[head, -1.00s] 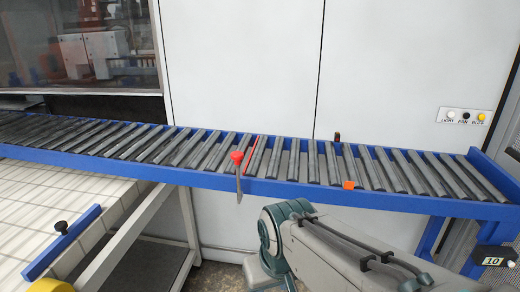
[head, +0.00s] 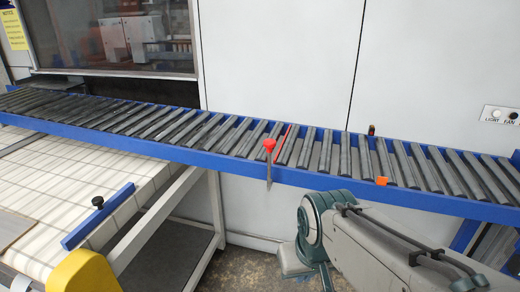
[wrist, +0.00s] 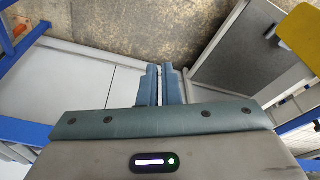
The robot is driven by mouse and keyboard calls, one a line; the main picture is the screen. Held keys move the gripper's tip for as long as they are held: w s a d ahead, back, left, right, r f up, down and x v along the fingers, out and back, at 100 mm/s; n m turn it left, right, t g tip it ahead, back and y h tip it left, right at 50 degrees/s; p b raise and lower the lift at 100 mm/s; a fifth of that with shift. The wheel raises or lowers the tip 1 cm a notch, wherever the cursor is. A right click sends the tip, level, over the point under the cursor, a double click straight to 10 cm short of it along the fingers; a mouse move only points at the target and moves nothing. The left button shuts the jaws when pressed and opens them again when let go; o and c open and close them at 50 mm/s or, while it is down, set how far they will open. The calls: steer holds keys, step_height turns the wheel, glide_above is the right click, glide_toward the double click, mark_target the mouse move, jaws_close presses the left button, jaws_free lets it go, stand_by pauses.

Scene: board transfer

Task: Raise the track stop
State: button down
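The track stop shows as a lever with a red knob (head: 269,145) on the near blue rail of the roller conveyor (head: 225,166). Its thin grey shaft hangs down over the rail's front. A thin red bar (head: 284,143) lies between the rollers just right of the knob; I cannot tell whether it stands above them. My gripper (wrist: 160,85) shows in the wrist view with its two blue-grey fingers together and nothing visible between them. It points toward the floor, away from the stop. My arm is below and right of the knob in the head view; the fingers are not clear there.
A white-topped table (head: 60,165) with a blue bar (head: 97,216) and black knob stands at lower left. A yellow rounded part (head: 84,272) is in front of it. An orange tab (head: 381,181) sits on the near rail. A grey cabinet wall (head: 280,60) rises behind the conveyor.

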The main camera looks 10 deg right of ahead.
steer(key=w+d+f+n+g+h+b, duration=0.3)
steer(key=w+d+f+n+h+b, duration=0.15)
steer(key=d+f+h, duration=0.3)
steer(key=w+d+f+n+g+h+b, duration=0.3)
steer(key=w+d+f+h, duration=0.3)
steer(key=f, duration=0.3)
steer(key=w+a+f+n+t+h+b, duration=0.1)
steer(key=w+a+n+t+h+b, duration=0.3)
steer(key=w+n+t+h, duration=0.5)
steer(key=w+a+f+n+t+y, duration=0.2)
steer(key=w+a+n+t+y, duration=0.2)
steer(key=t, duration=0.5)
steer(key=w+a+f+n+t+y, duration=0.2)
steer(key=w+a+n+t+y, duration=0.2)
steer(key=a+n+t+y, duration=0.2)
steer(key=a+n+t, duration=0.2)
steer(key=n+t, duration=0.1)
steer(key=n, duration=0.1)
steer(key=shift+a+y+b, duration=0.3)
steer(key=shift+a+y, duration=0.05)
steer(key=shift+a, duration=0.05)
steer(key=shift+w+d+r, duration=0.1)
